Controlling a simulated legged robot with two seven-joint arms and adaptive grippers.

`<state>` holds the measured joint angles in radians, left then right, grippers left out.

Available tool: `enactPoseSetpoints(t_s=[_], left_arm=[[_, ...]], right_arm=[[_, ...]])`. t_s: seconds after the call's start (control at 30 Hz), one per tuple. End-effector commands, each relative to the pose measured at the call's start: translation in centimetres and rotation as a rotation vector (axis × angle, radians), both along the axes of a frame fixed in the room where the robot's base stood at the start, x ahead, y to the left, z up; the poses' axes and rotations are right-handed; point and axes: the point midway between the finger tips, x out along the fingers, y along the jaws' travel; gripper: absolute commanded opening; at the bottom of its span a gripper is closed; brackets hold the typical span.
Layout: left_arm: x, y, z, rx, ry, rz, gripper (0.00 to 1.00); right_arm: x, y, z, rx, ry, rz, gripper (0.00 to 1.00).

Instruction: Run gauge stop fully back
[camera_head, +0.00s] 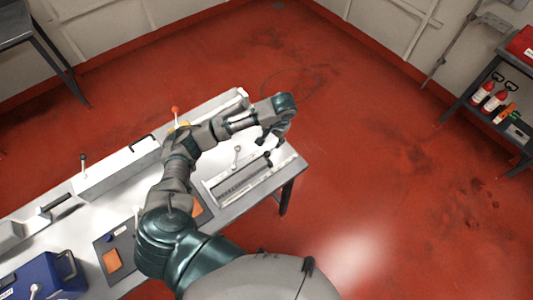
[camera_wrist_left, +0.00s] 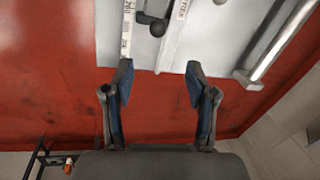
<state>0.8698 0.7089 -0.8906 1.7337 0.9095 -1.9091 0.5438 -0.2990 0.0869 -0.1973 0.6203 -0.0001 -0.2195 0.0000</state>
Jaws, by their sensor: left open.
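The gauge (camera_head: 243,184), a pale flat unit with a dark slotted track, lies at the right end of the bench. A small dark knob (camera_head: 267,154), which looks like part of its stop, is at the track's far right end. In the left wrist view the dark knob (camera_wrist_left: 157,27) sits beside a white marked scale strip (camera_wrist_left: 127,28). My left gripper (camera_head: 275,138) is above the bench's right end, close to the knob. In the wrist view my left gripper (camera_wrist_left: 158,78) is open and empty, with its fingers apart below the knob in the picture. My right gripper is out of view.
A light upright lever (camera_head: 237,155) stands behind the track. A silver bar (camera_wrist_left: 281,42) is right of the fingers in the wrist view. A blue box (camera_head: 45,277) and orange block (camera_head: 112,260) are at the bench's left. Red floor is clear beyond the bench.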

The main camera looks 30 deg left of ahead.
Motion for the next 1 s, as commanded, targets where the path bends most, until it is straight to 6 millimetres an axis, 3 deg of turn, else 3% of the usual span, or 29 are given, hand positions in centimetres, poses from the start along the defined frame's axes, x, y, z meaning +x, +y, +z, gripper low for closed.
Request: enactPoseSetpoints(t_s=[0.23, 0.6, 0.8, 1.0], left_arm=[[0.1, 1.0, -5.7, 0.002, 0.003, 0.0, 0.57], [0.4, 2.5, -13.2, 0.0, 0.0, -0.002, 0.57], [0.5, 2.7, -14.8, 0.0, -0.001, -0.003, 0.57], [0.5, 2.8, -15.0, 0.0, -0.001, -0.003, 0.57]], right_arm=[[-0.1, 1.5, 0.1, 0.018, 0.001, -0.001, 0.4], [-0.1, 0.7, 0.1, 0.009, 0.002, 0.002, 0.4], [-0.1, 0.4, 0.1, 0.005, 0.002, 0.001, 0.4], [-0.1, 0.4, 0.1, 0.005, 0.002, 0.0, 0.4]])
